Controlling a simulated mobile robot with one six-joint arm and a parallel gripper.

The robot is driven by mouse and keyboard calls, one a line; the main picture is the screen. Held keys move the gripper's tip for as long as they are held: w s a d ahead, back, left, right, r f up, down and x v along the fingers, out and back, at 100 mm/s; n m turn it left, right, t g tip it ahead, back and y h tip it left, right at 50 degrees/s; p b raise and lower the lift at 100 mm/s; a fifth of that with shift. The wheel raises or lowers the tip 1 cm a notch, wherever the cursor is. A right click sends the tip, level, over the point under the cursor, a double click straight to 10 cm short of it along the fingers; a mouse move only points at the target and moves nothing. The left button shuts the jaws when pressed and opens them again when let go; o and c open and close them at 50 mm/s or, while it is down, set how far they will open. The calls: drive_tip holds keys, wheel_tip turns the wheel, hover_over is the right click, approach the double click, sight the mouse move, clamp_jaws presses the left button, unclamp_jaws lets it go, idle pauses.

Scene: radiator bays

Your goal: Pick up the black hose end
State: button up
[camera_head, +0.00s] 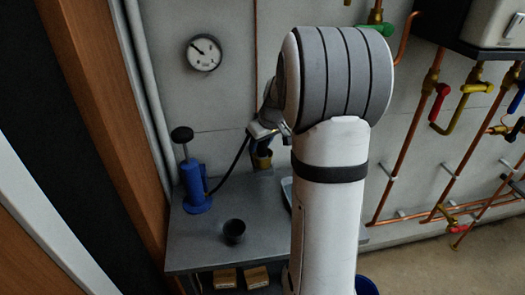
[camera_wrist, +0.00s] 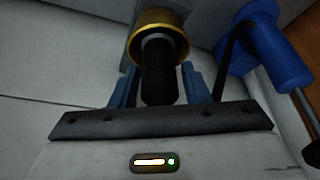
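The black hose end (camera_wrist: 158,72) is a short black cylinder in the wrist view, with its far end inside a gold ring (camera_wrist: 160,33). My gripper (camera_wrist: 160,82) has one blue finger on each side of it. The fingers are very near its sides; I cannot tell whether they touch it. The black hose (camera_head: 232,166) curves from the blue pump (camera_head: 194,187) up to my gripper.
The pump also shows in the wrist view (camera_wrist: 262,45), at the right. A black cup (camera_head: 234,231) stands on the grey bench (camera_head: 200,250). A gauge (camera_head: 203,53) is on the wall behind. Copper pipes with valves (camera_head: 438,105) run along the wall at the right.

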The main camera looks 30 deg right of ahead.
drive_tip(key=shift+r, duration=0.1)
clamp_jaws()
